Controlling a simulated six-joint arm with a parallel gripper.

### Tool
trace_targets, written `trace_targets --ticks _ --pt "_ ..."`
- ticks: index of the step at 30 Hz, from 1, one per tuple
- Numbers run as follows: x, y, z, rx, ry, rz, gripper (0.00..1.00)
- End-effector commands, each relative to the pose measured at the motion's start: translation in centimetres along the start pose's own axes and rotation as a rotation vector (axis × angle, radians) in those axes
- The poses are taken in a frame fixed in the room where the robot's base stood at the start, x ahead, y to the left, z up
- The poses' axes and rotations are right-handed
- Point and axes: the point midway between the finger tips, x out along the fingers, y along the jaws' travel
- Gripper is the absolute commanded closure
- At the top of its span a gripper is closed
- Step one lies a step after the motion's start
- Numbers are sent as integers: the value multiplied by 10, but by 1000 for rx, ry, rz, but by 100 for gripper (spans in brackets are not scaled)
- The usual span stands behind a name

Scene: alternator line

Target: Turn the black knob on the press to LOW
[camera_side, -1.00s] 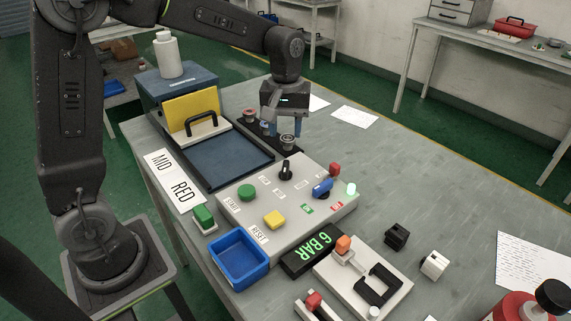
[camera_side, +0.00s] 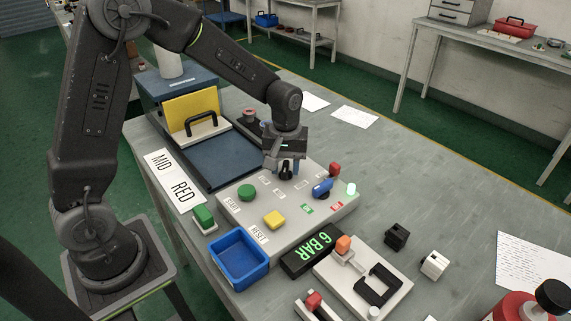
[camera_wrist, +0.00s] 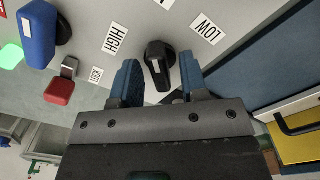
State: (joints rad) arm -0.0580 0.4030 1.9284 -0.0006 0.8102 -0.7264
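The black knob (camera_wrist: 158,58) shows in the wrist view on the grey press panel (camera_wrist: 90,20), with a short white mark on it. A HIGH label (camera_wrist: 116,39) lies to its left and a LOW label (camera_wrist: 207,33) to its right; another label at the top edge is cut off. My gripper (camera_wrist: 161,80) is open, with one blue finger on each side of the knob and a visible gap on both sides. In the side view my gripper (camera_side: 287,170) is over the knob (camera_side: 286,174), hiding part of it.
A blue selector (camera_side: 322,188) and a red part (camera_side: 335,168) are close right of the knob. A green button (camera_side: 247,192) and yellow button (camera_side: 274,220) sit on the panel. The display (camera_side: 312,252) reads 6 BAR. A blue bin (camera_side: 240,262) stands in front.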

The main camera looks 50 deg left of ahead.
Motion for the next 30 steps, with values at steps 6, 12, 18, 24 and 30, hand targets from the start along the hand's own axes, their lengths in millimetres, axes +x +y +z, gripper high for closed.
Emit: trace_targets --ticks 6,12,18,24,30 --pt "0 0 0 0 0 0 81" --pt "-1 0 0 0 0 0 100" --pt "-1 0 0 5 0 1 100" --pt "-1 0 0 53 0 1 100" --pt "-1 0 0 175 1 0 100"
